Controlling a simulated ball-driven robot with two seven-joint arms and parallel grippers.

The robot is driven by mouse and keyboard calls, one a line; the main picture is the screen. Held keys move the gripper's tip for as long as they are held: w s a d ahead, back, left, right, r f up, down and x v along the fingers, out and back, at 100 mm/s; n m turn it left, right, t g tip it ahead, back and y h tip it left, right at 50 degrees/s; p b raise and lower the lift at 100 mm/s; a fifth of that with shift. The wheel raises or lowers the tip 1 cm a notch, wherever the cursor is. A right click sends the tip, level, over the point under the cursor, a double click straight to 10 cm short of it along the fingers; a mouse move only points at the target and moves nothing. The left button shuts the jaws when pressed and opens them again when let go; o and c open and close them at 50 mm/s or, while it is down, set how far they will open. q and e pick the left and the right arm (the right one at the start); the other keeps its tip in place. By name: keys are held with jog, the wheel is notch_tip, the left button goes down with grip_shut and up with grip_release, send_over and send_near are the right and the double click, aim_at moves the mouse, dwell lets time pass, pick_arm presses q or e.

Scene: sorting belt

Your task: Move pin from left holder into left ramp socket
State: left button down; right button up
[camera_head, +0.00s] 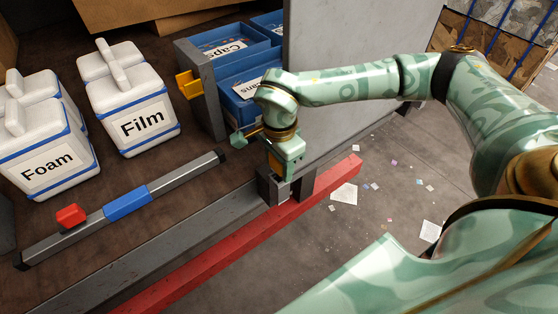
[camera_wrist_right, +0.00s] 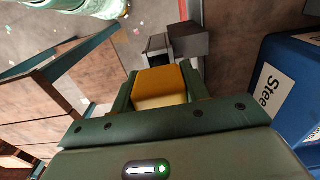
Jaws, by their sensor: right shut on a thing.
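My right gripper (camera_head: 284,172) is shut on a yellow-headed pin (camera_wrist_right: 160,87) at the front edge of the belt. Only a sliver of the yellow shows in the head view; the pin's lower part is hidden. Just under the gripper is a grey square block (camera_head: 270,189), which also shows in the wrist view (camera_wrist_right: 155,45) beside a second grey block (camera_wrist_right: 188,40). I cannot tell if the pin sits in a block or above it. Another yellow piece (camera_head: 189,84) is on a grey upright at the back. My left gripper is out of view.
A red rail (camera_head: 235,240) runs along the front edge. White boxes labelled Foam (camera_head: 75,183) and Film (camera_head: 155,138) stand at left. A grey bar (camera_head: 75,235) with a blue sleeve and red knob lies before them. Blue bins (camera_head: 232,66) and a grey panel (camera_head: 340,60) are behind my arm.

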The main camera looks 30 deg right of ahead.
jog(key=shift+f+b, duration=0.4)
jog(key=shift+f, duration=0.35)
jog(key=o, duration=1.3)
jog(key=shift+c, duration=0.2)
notch_tip(320, 180, up, 16)
jog(key=p, duration=0.1)
jog(key=shift+r, duration=0.15)
